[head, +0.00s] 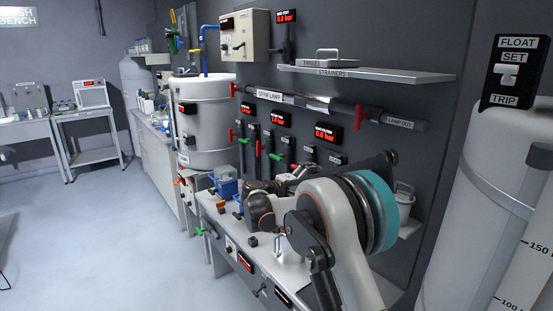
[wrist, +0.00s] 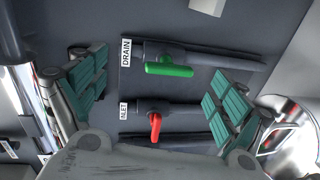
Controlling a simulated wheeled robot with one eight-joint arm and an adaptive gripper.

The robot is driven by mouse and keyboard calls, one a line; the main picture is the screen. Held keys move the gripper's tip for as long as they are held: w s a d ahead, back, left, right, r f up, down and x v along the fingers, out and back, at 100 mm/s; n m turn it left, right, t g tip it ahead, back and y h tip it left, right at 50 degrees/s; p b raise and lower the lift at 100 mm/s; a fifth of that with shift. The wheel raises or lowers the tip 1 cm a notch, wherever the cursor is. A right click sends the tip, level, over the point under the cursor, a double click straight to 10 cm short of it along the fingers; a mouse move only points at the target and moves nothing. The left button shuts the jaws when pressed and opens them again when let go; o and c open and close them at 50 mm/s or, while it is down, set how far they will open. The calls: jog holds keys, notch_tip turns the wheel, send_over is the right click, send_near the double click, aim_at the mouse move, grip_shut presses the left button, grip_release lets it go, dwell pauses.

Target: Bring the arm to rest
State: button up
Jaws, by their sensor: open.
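My arm (head: 330,222) is folded over the bench along the right wall in the head view, its big white joint and teal ring nearest the camera. The gripper end is hidden or too small to make out there. In the wrist view my gripper (wrist: 158,95) is open, with its two teal-padded fingers wide apart and nothing between them. Beyond the fingers are a green valve handle (wrist: 170,70) beside a DRAIN label and a red valve handle (wrist: 155,127) beside an INLET-like label. I see no contact between the fingers and these handles.
The wall bench (head: 220,222) runs under the arm. Above are pipes with red handles, a lamp tube (head: 305,101) and a STRAINERS shelf (head: 370,74). A white tank (head: 205,120) stands beyond; a FLOAT tank (head: 500,200) stands close right. The floor (head: 100,240) at left is clear.

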jog(key=s+d+r+m+g+y, duration=0.1)
jog(key=s+d+r+y, duration=0.3)
jog(key=s, duration=0.8)
jog(key=s+d+r+m+g+y, duration=0.2)
jog(key=s+d+r, duration=0.3)
jog(key=s, duration=0.6)
jog(key=s+a+f+m+y, duration=0.1)
jog(key=s+f+y, duration=0.2)
jog(key=s, duration=1.1)
jog(key=s+a+f+m+y, duration=0.2)
jog(key=s+f+y, duration=0.2)
jog(key=s, duration=1.1)
notch_tip(320, 180, down, 2)
jog(key=shift+s+f+m+t, duration=0.2)
jog(key=shift+m+t, duration=0.1)
